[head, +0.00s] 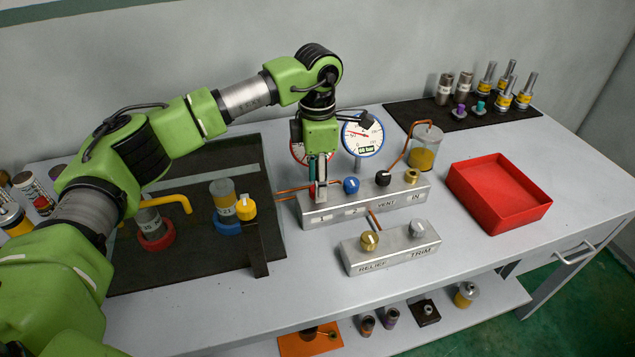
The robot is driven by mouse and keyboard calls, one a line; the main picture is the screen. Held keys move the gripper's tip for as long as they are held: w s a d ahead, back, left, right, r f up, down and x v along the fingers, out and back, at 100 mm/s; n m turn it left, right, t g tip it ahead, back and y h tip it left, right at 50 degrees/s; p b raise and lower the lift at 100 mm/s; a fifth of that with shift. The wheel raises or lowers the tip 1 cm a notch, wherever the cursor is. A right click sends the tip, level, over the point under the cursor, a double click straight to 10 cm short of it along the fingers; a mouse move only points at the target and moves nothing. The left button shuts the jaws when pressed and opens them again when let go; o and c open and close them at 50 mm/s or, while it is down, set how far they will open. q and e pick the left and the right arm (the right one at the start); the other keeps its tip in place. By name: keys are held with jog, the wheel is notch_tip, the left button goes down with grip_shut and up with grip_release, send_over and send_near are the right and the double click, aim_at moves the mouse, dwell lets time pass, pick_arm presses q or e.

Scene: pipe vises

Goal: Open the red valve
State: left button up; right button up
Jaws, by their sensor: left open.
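A metal manifold block (345,207) with valve knobs along its top stands at the middle of the table. My left gripper (319,192) points down at the block's left end and is open. A small patch of red (312,187) shows at its fingers, probably the red valve knob. The rest of it is hidden by the fingers, and I cannot tell whether they touch it. A blue knob (351,185), a black knob (383,178) and a brass knob (411,176) stand to the right on the same block. My right gripper is not in view.
A blue-rimmed gauge (362,135) and a partly hidden red-rimmed gauge (297,152) stand behind the block. A lower block (392,249), labelled RELIEF and TRIM, sits in front. A red tray (498,193) lies right, and a dark mat (197,250) with parts lies left.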

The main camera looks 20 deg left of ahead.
pick_arm(q)
notch_tip(320, 180, up, 11)
dwell(0.3)
